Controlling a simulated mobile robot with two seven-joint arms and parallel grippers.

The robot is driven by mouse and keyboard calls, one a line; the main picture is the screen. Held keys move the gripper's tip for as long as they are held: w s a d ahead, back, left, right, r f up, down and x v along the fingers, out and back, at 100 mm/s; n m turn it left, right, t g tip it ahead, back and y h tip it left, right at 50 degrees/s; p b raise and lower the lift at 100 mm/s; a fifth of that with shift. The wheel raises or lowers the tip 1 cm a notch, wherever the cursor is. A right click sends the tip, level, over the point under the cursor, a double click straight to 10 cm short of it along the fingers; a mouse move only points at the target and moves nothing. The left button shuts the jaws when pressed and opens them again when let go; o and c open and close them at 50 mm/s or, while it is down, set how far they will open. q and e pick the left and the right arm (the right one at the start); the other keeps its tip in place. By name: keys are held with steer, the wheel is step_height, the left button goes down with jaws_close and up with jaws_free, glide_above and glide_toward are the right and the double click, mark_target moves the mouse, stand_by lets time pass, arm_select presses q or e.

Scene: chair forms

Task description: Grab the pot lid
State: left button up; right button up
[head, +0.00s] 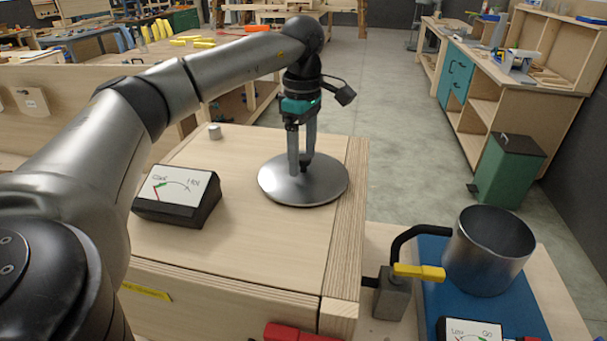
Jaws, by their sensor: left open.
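The pot lid (303,191) is a round grey metal disc lying flat on the wooden box top, near its right edge. A small dark knob (306,160) stands at its middle. My left gripper (302,160) points straight down over the lid, its two fingers on either side of the knob. The fingers are open; whether they touch the knob I cannot tell. A metal pot (488,250) stands open on a blue mat at the lower right. My right gripper is not in view.
A dial gauge box (177,196) sits left of the lid, and a small grey cylinder (215,131) stands behind it. A green bin (507,170) stands on the floor at right. The box top in front of the lid is clear.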

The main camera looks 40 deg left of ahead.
arm_select(q)
steer(key=shift+f, duration=0.45)
jaws_close()
stand_by(0.3)
